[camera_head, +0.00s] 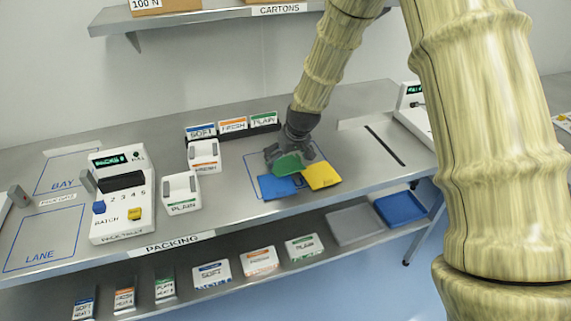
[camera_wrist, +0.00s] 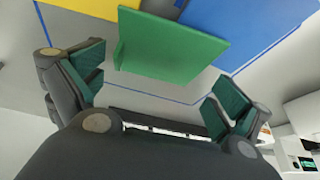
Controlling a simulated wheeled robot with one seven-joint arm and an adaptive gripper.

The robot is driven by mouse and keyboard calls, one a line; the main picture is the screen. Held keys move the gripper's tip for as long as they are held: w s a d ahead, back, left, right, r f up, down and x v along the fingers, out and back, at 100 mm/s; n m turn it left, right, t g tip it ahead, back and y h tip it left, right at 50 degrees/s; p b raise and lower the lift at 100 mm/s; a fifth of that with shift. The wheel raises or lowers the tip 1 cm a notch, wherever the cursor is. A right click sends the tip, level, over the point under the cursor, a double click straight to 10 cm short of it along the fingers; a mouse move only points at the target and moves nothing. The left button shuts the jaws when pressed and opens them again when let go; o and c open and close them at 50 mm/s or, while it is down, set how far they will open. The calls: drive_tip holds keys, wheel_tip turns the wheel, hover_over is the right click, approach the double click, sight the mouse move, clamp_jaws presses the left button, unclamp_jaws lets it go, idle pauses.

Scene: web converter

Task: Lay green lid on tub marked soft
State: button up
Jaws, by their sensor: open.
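The green lid (camera_head: 289,164) lies over parts of a blue panel (camera_head: 273,188) and a yellow panel (camera_head: 322,176) on the table. My gripper (camera_head: 290,152) is open just behind and above the green lid. In the wrist view the green lid (camera_wrist: 168,50) is ahead of my two spread fingers (camera_wrist: 155,88), with nothing clasped. A white item marked SOFT (camera_head: 201,131) stands at the left of a dark rack behind. Another white SOFT pack (camera_head: 212,273) is on the lower shelf. I cannot tell which is the tub.
White containers marked FRESH (camera_head: 205,156) and PLAIN (camera_head: 181,192) stand left of the lids. A counter machine (camera_head: 120,195) is further left. The dark rack (camera_head: 238,136) is behind. A slotted area (camera_head: 385,146) lies right. My arm covers the right side.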

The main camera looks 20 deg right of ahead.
sight(285, 164)
drive_tip(key=shift+p+x, duration=0.35)
drive_tip(key=shift+x, duration=0.95)
drive_tip(key=shift+s, duration=0.1)
drive_tip(key=c, duration=0.6)
